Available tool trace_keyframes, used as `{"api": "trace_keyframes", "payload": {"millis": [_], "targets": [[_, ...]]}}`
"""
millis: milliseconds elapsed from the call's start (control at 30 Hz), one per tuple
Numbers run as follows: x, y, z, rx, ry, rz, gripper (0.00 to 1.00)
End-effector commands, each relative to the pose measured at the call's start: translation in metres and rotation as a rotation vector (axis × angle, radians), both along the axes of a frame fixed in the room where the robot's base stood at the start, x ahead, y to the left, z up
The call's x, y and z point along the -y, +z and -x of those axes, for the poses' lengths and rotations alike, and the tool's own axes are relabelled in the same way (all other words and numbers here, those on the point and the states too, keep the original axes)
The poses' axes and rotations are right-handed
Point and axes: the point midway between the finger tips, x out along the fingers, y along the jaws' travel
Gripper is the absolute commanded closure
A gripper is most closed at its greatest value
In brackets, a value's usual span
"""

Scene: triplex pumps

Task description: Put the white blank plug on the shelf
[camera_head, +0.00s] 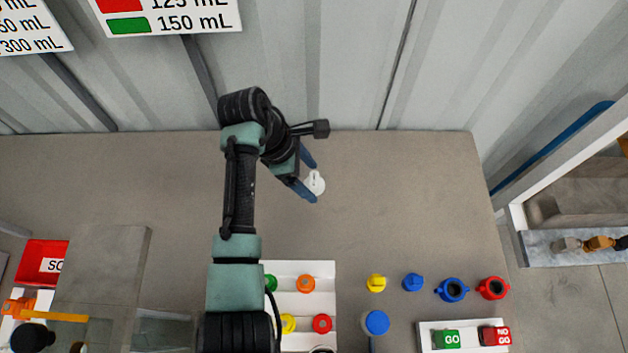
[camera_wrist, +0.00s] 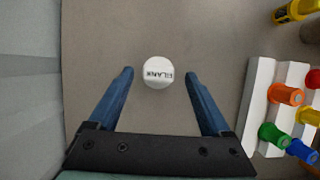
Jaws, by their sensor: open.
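The white blank plug (camera_head: 315,183) stands on the brown table near its back, and its round top with dark lettering shows in the wrist view (camera_wrist: 157,72). My gripper (camera_head: 312,175) is open around the plug's area, with a blue finger on either side. In the wrist view my gripper (camera_wrist: 158,72) has its fingertips apart, with clear gaps between each and the plug. The plug sits between the tips, slightly ahead of them. I cannot tell the gripper's height above the table. A shelf is at the right edge (camera_head: 568,247), holding several dark and orange fittings.
A white rack (camera_head: 322,285) with coloured plugs stands at the front; it shows in the wrist view (camera_wrist: 262,85). Yellow (camera_head: 376,283), blue (camera_head: 413,282) and red (camera_head: 492,288) parts stand right of it. A corrugated wall lies behind. The table's right middle is clear.

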Motion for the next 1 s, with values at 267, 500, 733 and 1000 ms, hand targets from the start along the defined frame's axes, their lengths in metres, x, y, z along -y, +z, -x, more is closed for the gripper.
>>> {"api": "trace_keyframes", "payload": {"millis": [267,500,733,1000], "targets": [[0.010,-0.033,-0.001,-0.001,0.001,0.000,0.18],[0.011,-0.035,-0.001,0.001,0.001,0.000,0.18],[0.011,-0.035,-0.001,0.001,0.001,0.000,0.57],[0.011,-0.035,-0.001,0.001,0.001,0.000,1.00]]}}
